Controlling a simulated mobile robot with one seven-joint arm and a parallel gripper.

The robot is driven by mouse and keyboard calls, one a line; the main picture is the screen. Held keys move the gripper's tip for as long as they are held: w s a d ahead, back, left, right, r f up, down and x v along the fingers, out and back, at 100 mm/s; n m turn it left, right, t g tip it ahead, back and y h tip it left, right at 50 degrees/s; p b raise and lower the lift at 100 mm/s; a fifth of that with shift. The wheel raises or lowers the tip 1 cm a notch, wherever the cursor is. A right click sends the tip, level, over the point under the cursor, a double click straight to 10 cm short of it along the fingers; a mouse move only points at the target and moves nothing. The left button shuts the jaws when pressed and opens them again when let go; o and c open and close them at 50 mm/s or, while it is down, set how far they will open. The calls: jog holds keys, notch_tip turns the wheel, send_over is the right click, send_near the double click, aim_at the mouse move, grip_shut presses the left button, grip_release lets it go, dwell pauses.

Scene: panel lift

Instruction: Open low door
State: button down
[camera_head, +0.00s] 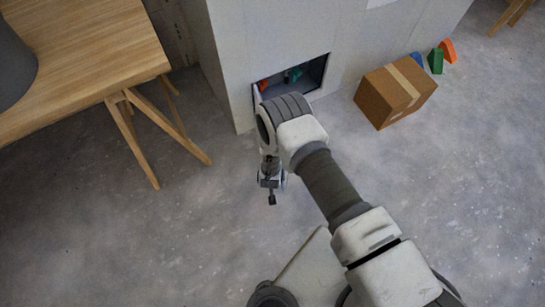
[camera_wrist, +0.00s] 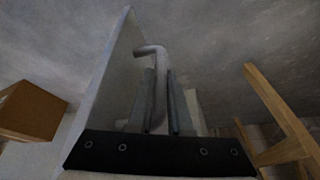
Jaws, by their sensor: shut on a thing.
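The low compartment (camera_head: 316,74) of the grey cabinet stands open in the head view, with its dark inside showing. In the wrist view the low door is a pale flat panel (camera_wrist: 113,84), seen at a steep angle. Its bent metal handle (camera_wrist: 152,49) runs down between the fingers of my gripper (camera_wrist: 162,74). My gripper is shut on the handle. In the head view my arm covers most of the door, and the grip on the handle cannot be seen there.
Small red and teal things (camera_head: 293,75) sit inside the compartment. A cardboard box (camera_head: 396,91) stands on the floor to its right, with coloured blocks (camera_head: 436,60) beyond. A wooden table (camera_head: 80,55) with splayed legs stands at left. The floor (camera_head: 160,235) at lower left is clear.

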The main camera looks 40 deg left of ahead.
dwell(0.4)
jog(key=c, duration=0.8)
grip_release()
jog(key=shift+c, duration=0.2)
jog(key=shift+r, duration=0.1)
